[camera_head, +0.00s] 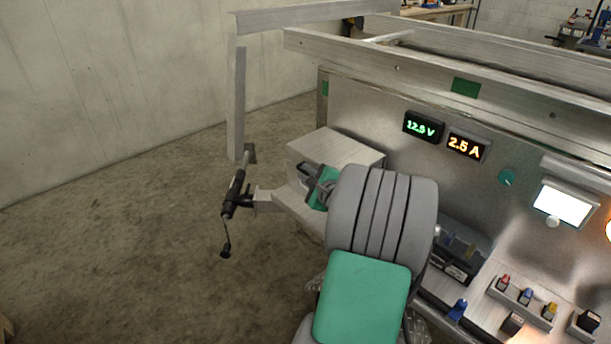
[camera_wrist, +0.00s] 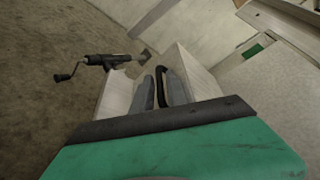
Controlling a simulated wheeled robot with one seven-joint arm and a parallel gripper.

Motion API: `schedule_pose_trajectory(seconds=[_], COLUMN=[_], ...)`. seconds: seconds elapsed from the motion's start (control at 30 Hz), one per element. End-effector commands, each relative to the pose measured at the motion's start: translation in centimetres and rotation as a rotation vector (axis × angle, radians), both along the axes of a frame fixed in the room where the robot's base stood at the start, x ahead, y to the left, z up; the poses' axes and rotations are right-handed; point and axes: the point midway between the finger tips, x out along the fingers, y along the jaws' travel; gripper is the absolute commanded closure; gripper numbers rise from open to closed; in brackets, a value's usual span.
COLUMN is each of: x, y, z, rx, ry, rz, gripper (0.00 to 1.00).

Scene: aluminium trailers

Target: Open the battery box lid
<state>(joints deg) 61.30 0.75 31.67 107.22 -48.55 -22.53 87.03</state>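The battery box (camera_head: 315,150) is a pale metal box on the trailer's tongue, and its top lid (camera_head: 338,144) looks down. The box also shows in the wrist view (camera_wrist: 193,68). A black curved handle (camera_wrist: 161,78) is on the box's near side. My gripper (camera_wrist: 161,90) has its two grey fingers on either side of this handle, close together, with the handle filling the gap. In the head view my gripper (camera_head: 312,180) is at the box's near side, its fingertips partly hidden by my green and grey arm.
A black crank jack (camera_head: 235,195) stands left of the box. Metal rails (camera_head: 300,15) run above and behind it. The trailer panel (camera_head: 370,110) at right carries lit displays, switches and plugs. The floor at left (camera_head: 110,230) is clear.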

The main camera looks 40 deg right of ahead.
Motion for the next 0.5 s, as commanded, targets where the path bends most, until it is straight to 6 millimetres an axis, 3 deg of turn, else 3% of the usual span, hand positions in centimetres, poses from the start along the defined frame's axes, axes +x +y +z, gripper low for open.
schedule_pose_trajectory(seconds=[0.3, 0.5], x=[0.58, 0.57], y=[-0.17, -0.15], z=[-0.09, -0.10], rx=[-0.003, -0.003], ry=[0.001, 0.001], rz=[0.000, 0.000], gripper=[0.83, 0.99])
